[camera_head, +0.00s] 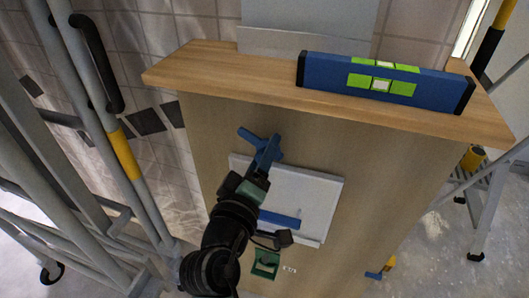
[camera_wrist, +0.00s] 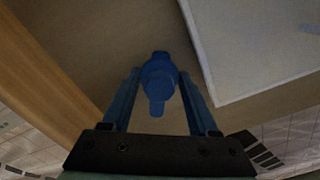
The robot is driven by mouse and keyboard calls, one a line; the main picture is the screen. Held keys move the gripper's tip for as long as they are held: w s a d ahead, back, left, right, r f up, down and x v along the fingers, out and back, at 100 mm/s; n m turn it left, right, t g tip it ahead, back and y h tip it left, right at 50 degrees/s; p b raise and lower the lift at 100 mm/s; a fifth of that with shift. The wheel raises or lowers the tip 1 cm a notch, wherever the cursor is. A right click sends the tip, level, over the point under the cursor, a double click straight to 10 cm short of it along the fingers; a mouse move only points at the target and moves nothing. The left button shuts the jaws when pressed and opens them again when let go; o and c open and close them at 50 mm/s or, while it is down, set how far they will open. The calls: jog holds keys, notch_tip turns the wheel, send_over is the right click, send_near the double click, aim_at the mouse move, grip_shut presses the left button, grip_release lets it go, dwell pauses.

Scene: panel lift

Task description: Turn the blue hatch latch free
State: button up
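The blue hatch latch (camera_head: 248,135) is on the wooden front, by the upper left corner of the pale hatch panel (camera_head: 312,192). In the wrist view the latch (camera_wrist: 158,85) stands between my two blue fingers, and the hatch panel (camera_wrist: 250,45) lies to its right. My gripper (camera_head: 266,148) reaches up to the latch from below. In the wrist view my gripper (camera_wrist: 160,76) is open around the latch, with narrow gaps beside it. Contact at the fingertips is hard to make out. A blue bar handle (camera_head: 280,218) crosses the lower hatch, partly behind my arm.
A wooden ledge (camera_head: 220,70) juts out above the hatch, with a blue and green spirit level (camera_head: 345,76) on it. Metal rails (camera_head: 95,130) stand close on the left. A stepladder (camera_head: 487,200) stands on the right. A green fitting (camera_head: 265,264) is below the hatch.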

jog(key=shift+o, duration=0.2)
jog(key=v, duration=1.3)
jog(key=shift+r, duration=0.1)
